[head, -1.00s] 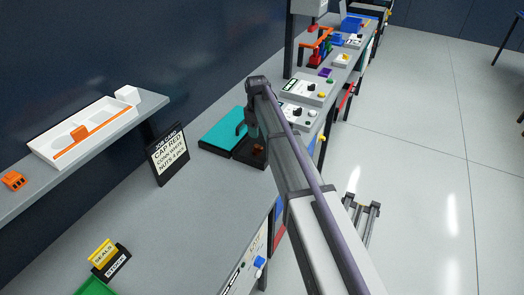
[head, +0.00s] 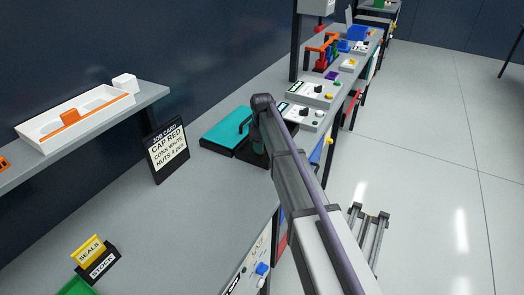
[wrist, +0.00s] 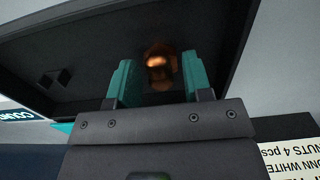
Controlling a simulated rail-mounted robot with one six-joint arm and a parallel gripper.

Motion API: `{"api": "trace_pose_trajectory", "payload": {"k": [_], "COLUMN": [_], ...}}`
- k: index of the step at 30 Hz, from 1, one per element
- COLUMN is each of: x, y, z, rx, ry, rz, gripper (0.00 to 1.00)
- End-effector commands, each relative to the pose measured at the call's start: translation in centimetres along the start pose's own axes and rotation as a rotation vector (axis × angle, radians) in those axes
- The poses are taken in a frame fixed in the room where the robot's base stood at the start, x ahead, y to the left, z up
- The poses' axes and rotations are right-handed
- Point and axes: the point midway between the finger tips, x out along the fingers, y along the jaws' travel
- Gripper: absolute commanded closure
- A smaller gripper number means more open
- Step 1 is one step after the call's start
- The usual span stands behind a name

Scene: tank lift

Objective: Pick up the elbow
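The elbow (wrist: 161,66) is a shiny copper-coloured piece in a black tray (wrist: 85,50) in the wrist view. My gripper (wrist: 158,76) is open, with its two teal fingers apart. The elbow shows between and slightly beyond the fingertips; I cannot tell whether either finger touches it. In the head view my gripper (head: 258,148) points down over the black tray (head: 236,154), beside a teal panel (head: 226,126). My arm and gripper hide the elbow there.
A job card (head: 167,150) stands left of the tray. A white tray with an orange strip (head: 75,122) lies on the raised shelf. Control boxes (head: 310,92) stand behind on the bench. The grey bench top (head: 175,210) in front is mostly clear.

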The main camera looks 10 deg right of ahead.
Motion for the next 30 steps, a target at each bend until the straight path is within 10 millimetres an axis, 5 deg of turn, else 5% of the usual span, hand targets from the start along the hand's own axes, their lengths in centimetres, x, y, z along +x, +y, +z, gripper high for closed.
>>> {"api": "trace_pose_trajectory", "payload": {"k": [14, 23, 30], "x": [0.0, -1.0, -6.4], "y": [0.0, 0.0, 0.0], "z": [0.0, 0.0, 0.0], "rx": [0.000, 0.000, 0.000], "ry": [0.000, 0.000, 0.000], "rz": [0.000, 0.000, 0.000], "gripper": [0.99, 0.99, 0.99]}}
